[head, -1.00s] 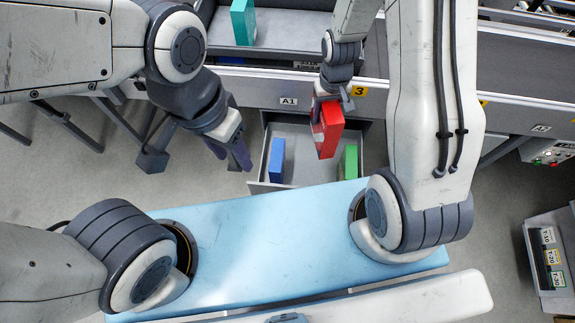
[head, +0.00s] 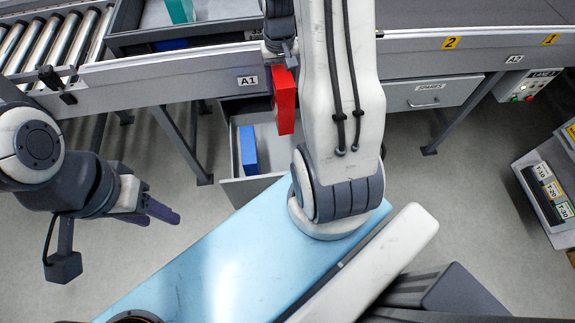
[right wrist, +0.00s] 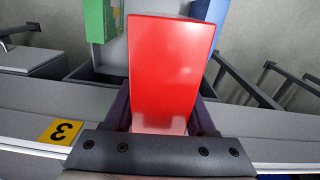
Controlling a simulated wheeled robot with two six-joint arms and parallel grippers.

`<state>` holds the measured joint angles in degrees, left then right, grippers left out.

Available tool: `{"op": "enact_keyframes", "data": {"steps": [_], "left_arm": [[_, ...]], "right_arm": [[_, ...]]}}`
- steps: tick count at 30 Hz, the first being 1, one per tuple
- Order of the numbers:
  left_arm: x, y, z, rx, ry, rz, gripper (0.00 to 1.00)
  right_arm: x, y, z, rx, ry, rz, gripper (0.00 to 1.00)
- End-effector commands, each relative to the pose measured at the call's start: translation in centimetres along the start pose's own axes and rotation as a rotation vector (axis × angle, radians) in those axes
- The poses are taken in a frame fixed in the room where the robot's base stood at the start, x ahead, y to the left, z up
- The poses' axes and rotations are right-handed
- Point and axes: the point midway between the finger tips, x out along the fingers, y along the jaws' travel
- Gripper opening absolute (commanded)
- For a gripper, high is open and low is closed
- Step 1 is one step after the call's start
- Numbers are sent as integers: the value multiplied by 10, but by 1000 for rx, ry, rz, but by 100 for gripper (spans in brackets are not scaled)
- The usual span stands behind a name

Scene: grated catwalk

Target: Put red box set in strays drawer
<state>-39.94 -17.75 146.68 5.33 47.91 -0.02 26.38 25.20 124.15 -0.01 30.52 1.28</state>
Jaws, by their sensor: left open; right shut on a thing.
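The red box (head: 284,102) is held upright by my right gripper (head: 281,52) above the back right part of an open grey drawer (head: 233,190). In the right wrist view the red box (right wrist: 165,70) fills the space between the two fingers of the gripper (right wrist: 162,112). A blue box (head: 248,150) stands in the drawer; a green box (right wrist: 101,18) shows in the wrist view but is hidden by my right arm in the head view. My left gripper (head: 160,208) is open and empty over the floor at left.
The conveyor frame runs along the top, with an A1 label (head: 247,82) and rollers (head: 60,40) at left. A teal box (head: 181,10) stands in a tray (head: 225,33). A case with labelled slots (head: 548,190) is at right. Floor between is clear.

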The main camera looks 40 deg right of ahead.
Motion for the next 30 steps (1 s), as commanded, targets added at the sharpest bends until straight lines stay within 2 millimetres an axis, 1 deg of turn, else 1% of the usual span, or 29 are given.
{"op": "enact_keyframes", "data": {"steps": [1,2,3,6,10,12,17,20,25,27,30], "left_arm": [[33,-2,2,0,0,0,50],[43,-3,2,0,0,0,50],[55,-4,3,0,0,0,50],[82,-6,4,0,0,0,50],[109,-8,6,0,0,0,50],[118,-9,6,0,0,0,50],[128,-9,7,0,1,0,50],[134,-10,7,0,1,0,50],[145,-10,8,0,1,0,50],[147,-11,8,0,1,0,50],[148,-11,8,0,1,0,50]], "right_arm": [[29,12,-1,35,1,0,0],[38,15,-1,47,0,0,0],[51,19,-1,58,-2,0,0],[84,22,0,68,-4,0,0],[119,23,0,70,-3,0,0],[132,21,-1,69,-2,0,0],[148,21,0,68,-2,0,0],[164,21,0,68,-4,0,0],[195,21,1,68,-5,0,0],[204,21,0,68,-3,0,0],[209,21,0,68,-2,0,0]]}}
